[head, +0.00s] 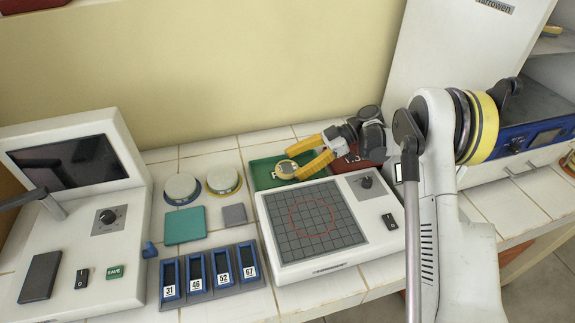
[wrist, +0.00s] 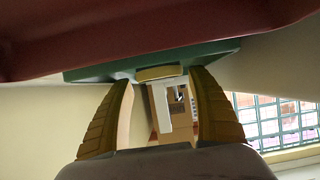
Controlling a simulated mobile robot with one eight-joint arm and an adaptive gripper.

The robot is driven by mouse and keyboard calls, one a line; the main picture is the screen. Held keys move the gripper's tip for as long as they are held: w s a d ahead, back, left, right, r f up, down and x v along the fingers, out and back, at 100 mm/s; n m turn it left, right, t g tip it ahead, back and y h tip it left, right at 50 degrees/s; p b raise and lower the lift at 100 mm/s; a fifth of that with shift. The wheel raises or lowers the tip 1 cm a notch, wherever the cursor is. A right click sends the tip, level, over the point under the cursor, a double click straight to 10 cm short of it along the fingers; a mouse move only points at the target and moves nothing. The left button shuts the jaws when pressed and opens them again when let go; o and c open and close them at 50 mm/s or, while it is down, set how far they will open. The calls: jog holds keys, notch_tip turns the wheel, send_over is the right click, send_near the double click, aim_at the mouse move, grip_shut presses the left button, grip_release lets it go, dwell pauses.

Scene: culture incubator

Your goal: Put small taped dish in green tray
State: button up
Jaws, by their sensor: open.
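The small taped dish (head: 286,168) is round and pale with a yellow edge. In the head view it shows over the green tray (head: 262,178), at the tips of my gripper (head: 294,163). In the wrist view the dish (wrist: 158,72) is a yellow-edged piece against the green tray (wrist: 100,74), just beyond and between the tips of my gripper (wrist: 160,80). The yellow fingers are apart, with a gap between them and the dish. Whether the dish rests fully on the tray floor is hard to tell.
A red tray (head: 343,164) lies right of the green one, partly under my wrist. A white device with a gridded plate (head: 312,222) stands in front. Two larger lidded dishes (head: 181,187) (head: 223,181) sit to the left, behind numbered blue slots (head: 196,272).

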jog(key=p+v, duration=0.2)
jog(key=v, duration=0.7)
jog(key=shift+d+r+p, duration=0.1)
jog(key=shift+r+p, duration=0.05)
jog(key=shift+p, duration=0.25)
jog(key=shift+r, duration=0.1)
jog(key=s+r+m+t+h, duration=0.55)
jog(key=s+r+m, duration=0.6)
jog(key=r, duration=0.25)
jog(key=s+d+m+t+h, duration=0.2)
jog(key=s+d+m+h, duration=0.1)
jog(key=s, duration=0.6)
jog(key=s+d+m+t+h, duration=0.3)
jog(key=s+d+m, duration=0.3)
jog(key=s, duration=0.3)
jog(key=shift+f+m+h, duration=0.35)
jog(key=shift+f+h, duration=0.1)
jog(key=shift+f, duration=0.05)
jog(key=shift+s+d, duration=0.15)
jog(key=shift+d, duration=0.05)
